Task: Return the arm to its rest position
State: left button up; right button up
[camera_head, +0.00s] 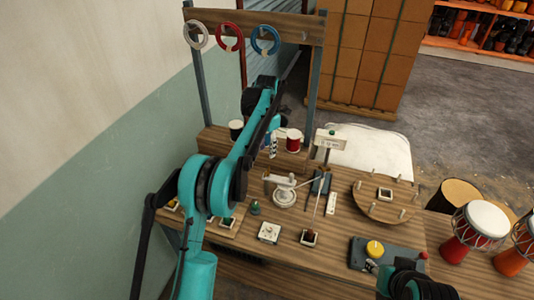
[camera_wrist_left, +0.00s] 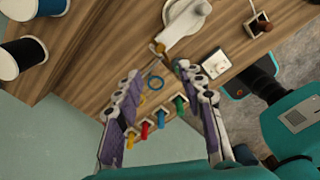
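My left arm (camera_head: 219,185) rises from the bottom of the head view and bends over the workbench (camera_head: 340,240). Its left gripper (camera_head: 272,148) hangs above the back left of the bench, partly hidden by the arm. In the left wrist view the two fingers of the left gripper (camera_wrist_left: 155,70) stand apart with nothing gripped between them. A dark part of my right arm (camera_head: 410,285) shows at the bottom right of the head view.
A wooden rack with white (camera_head: 196,35), red (camera_head: 230,37) and blue (camera_head: 266,40) rings stands behind the left arm. Spools, including a red one (camera_head: 293,141), are near the gripper. A white swing-arm device (camera_head: 285,195) and round board (camera_head: 372,203) occupy the bench. Goblet drums (camera_head: 476,226) stand right.

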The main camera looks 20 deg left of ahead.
dwell(0.4)
pick_arm(q)
jog(key=s+d+r+m+t+b, duration=0.15)
jog(key=s+r+m, duration=0.25)
jog(key=s+m, duration=0.4)
jog(key=s+d+r+m+t+b, duration=0.1)
jog(key=s+r+m+t+b, duration=0.15)
jog(key=s+m, duration=0.5)
jog(key=s+f+m+t, duration=0.1)
jog(key=s+f+m, duration=0.2)
jog(key=s, duration=0.4)
jog(key=s+f+m+t+b, duration=0.1)
jog(key=s+f+m, duration=0.2)
jog(key=s+m, duration=0.3)
jog(key=s+d+f+m+t, duration=0.1)
jog(key=s+f+m, duration=0.3)
jog(key=s, duration=0.4)
jog(key=shift+s+m+b, duration=0.25)
jog(key=shift+m+b, duration=0.1)
jog(key=shift+c, duration=0.2)
